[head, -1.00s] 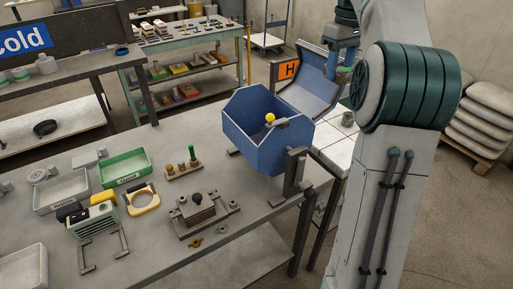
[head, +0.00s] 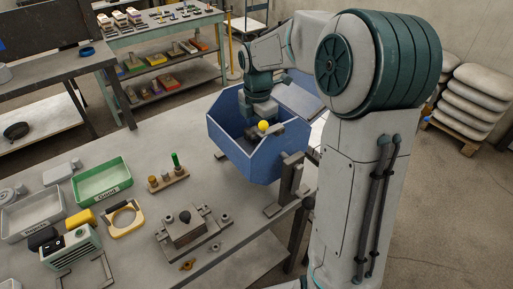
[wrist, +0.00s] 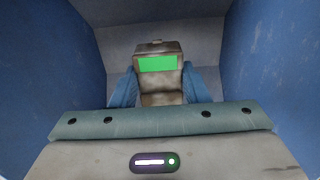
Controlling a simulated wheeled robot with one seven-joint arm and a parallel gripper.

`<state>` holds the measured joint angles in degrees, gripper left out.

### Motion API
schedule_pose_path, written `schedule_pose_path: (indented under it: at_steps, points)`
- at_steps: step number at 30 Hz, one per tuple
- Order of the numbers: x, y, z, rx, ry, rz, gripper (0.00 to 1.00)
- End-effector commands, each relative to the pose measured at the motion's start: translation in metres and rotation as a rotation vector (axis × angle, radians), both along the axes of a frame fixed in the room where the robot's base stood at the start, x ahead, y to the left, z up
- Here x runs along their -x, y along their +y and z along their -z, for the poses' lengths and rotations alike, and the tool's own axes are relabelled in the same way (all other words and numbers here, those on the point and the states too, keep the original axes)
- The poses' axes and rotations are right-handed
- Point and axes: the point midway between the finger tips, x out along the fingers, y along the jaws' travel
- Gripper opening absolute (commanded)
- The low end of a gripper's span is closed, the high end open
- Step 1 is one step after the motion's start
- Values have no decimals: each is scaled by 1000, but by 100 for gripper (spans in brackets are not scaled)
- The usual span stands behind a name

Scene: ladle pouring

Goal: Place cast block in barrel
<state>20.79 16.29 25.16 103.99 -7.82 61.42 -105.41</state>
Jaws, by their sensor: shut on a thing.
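In the wrist view the blue fingers are shut on the cast block (wrist: 159,48), a worn brown-grey block with a bright green patch. Blue barrel walls (wrist: 40,60) rise on both sides. I cannot tell whether the block touches the grey floor.
A bracket (head: 290,180) stands close beside the barrel. Stacked sacks (head: 475,105) lie at right.

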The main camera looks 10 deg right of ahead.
Motion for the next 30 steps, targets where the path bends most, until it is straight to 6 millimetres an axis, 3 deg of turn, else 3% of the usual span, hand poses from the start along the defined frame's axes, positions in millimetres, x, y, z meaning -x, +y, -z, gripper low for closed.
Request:
schedule_pose_path:
  at_steps: [3, 10, 16, 26, 27, 29, 30]
  points:
    - [0, 3, 21, -1, 3, -6, 12]
    - [0, 3, 40, -1, 1, -4, 12]
    - [0, 2, 67, 0, 2, -1, 12]
    - [-1, 1, 72, 1, 0, 2, 12]
    - [0, 1, 72, 0, 0, 3, 47]
    - [0, 1, 72, 0, 0, 3, 63]
    - [0, 1, 72, 0, 0, 3, 63]
